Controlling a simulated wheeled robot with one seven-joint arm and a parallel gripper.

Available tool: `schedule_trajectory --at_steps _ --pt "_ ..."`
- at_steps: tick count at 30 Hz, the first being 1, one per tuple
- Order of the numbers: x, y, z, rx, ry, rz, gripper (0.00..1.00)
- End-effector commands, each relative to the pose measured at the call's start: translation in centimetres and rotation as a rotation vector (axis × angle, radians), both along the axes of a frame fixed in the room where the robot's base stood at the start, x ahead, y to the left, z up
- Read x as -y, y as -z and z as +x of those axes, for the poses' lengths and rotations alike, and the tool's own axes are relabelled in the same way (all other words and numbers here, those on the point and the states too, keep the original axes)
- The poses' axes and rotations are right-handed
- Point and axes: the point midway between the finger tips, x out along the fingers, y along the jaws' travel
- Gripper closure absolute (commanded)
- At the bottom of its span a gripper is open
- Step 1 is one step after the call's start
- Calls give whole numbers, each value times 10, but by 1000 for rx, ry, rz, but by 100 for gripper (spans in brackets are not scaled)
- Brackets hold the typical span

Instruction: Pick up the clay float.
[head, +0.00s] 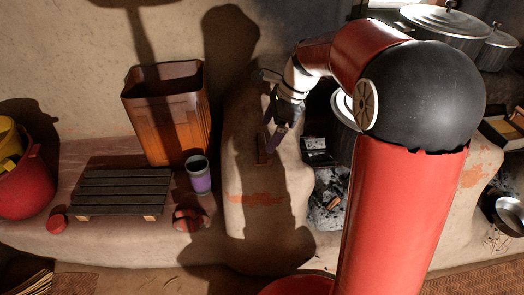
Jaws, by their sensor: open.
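My gripper (273,130) is open, pointing down above the pale mud hearth ledge (238,150) near the middle of the view. A small brown upright piece (262,151), which looks like the clay float, is on the ledge just below and slightly left of the fingertips. The fingers look apart from it, though the gap is hard to judge. Its lower part lies in shadow, so its full shape is unclear.
Left of the ledge are a purple cup (199,176), a reddish lump (188,219), a tall orange-brown bin (168,115), a dark slatted rack (122,192) and a red tub (28,187). Pots (446,20) stand at the back right. A dark fire opening (328,185) lies right of the ledge.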

Motion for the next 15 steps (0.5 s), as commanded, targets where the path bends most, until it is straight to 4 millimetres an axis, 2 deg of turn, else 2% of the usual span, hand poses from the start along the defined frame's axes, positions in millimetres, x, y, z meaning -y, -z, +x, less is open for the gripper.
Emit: schedule_trajectory --at_steps 9,15 --pt "-19 42 -1 -2 -4 0 13" --pt "-23 53 0 2 -4 -1 13"
